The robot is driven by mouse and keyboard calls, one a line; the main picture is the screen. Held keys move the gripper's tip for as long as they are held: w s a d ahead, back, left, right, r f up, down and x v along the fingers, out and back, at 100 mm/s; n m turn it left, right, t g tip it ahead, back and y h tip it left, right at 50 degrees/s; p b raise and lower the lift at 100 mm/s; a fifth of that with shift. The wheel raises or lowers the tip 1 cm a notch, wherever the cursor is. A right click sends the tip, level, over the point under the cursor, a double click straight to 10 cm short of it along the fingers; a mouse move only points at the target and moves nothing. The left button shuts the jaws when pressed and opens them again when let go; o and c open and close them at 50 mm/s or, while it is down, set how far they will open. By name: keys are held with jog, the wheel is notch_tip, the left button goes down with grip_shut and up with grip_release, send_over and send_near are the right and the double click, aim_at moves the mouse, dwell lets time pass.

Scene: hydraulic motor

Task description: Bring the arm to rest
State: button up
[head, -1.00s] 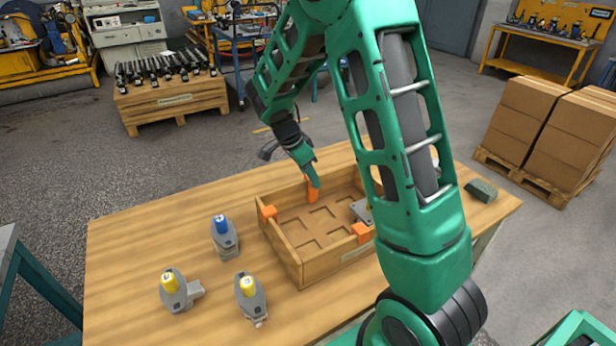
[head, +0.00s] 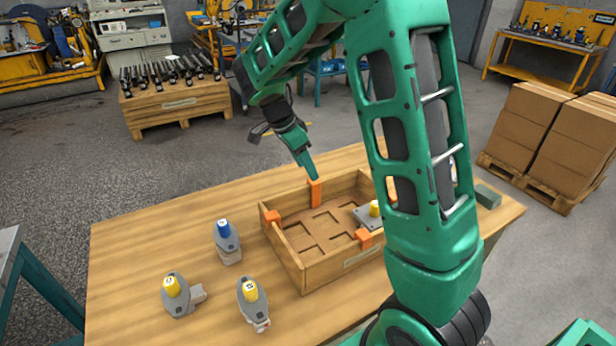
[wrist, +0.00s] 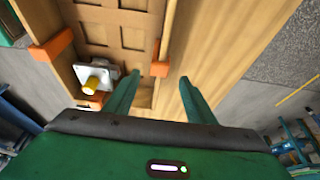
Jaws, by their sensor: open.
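My gripper (head: 312,172) hangs above the far side of the wooden tray (head: 304,277), over an orange clip on its far wall. In the wrist view my gripper (wrist: 160,85) has its two green fingers apart with nothing between them. The tray's wall and floor show beyond the fingers. A grey part with a yellow cap (head: 374,209) sits in the tray's right side, partly hidden by my arm; it also shows in the wrist view (wrist: 92,85).
On the table (head: 140,240), left of the tray, stand a blue-capped part (head: 227,241) and two yellow-capped parts (head: 180,294) (head: 253,302). A dark green block (head: 487,196) lies at the right edge. Orange clips (head: 315,193) grip the tray walls.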

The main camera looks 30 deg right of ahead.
jog(key=shift+v, duration=1.55)
jog(key=s+d+r+n+y, duration=0.1)
jog(key=s+d+r+n, duration=0.2)
jog(key=s, duration=0.5)
jog(key=s+d+r+n+y, duration=0.1)
jog(key=s+d+r+n, duration=0.1)
jog(key=s+d, duration=0.45)
jog(key=s+a+f+n+y, duration=0.1)
jog(key=s+n, duration=0.2)
jog(key=s, duration=0.6)
jog(key=s+a+f+n+y, duration=0.1)
jog(key=s+a+n, duration=0.1)
jog(key=s, duration=0.8)
jog(key=shift+s+a+n+y, duration=0.25)
jog(key=shift+n+y, duration=0.05)
jog(key=shift+n, duration=0.5)
jog(key=shift+w+f, duration=0.25)
jog(key=shift+w, duration=0.4)
